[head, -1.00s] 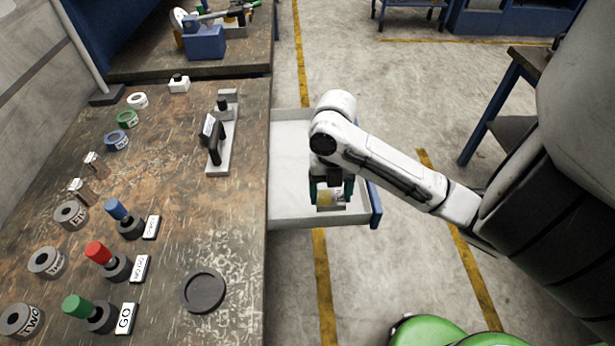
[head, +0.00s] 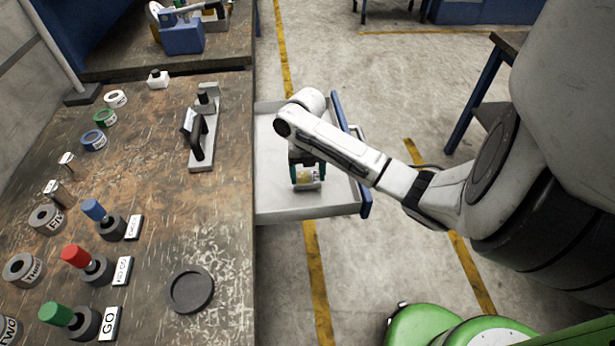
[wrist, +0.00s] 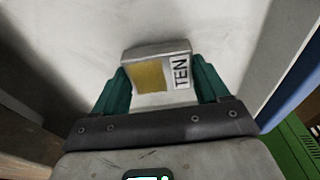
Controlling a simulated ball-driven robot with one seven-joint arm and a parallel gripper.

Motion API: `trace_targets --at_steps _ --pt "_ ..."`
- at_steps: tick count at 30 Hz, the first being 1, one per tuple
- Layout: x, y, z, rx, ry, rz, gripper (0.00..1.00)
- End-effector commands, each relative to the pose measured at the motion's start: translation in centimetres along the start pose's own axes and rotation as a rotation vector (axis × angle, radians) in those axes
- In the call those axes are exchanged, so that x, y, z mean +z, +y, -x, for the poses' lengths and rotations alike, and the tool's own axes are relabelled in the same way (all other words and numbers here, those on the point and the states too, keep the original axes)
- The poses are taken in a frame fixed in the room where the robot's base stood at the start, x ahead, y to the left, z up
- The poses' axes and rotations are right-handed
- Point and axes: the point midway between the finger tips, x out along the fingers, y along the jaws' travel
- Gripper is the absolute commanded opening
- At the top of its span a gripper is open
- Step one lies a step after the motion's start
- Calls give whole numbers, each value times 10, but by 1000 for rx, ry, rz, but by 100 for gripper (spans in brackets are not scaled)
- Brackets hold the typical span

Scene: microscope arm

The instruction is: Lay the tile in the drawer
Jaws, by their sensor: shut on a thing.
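The tile (wrist: 152,77) is a pale block with a yellow patch and a label reading TEN. My gripper (wrist: 160,88) is shut on it, with a green finger at each side. In the head view the tile (head: 308,175) shows below my gripper (head: 307,172), inside the outline of the open drawer (head: 335,203). The drawer is a white tray with a blue front, pulled out from the bench. In the wrist view the pale drawer floor (wrist: 215,25) lies behind the tile. I cannot tell whether the tile touches the floor.
The worn bench top (head: 150,220) lies left of the drawer. The drawer floor left of my gripper is clear.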

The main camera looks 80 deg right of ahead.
Motion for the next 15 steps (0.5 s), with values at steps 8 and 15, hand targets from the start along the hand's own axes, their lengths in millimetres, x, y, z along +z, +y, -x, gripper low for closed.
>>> trace_targets --at_steps 8,15 --pt "2 0 -15 1 -2 0 16" --pt "2 0 -18 1 -1 0 16"
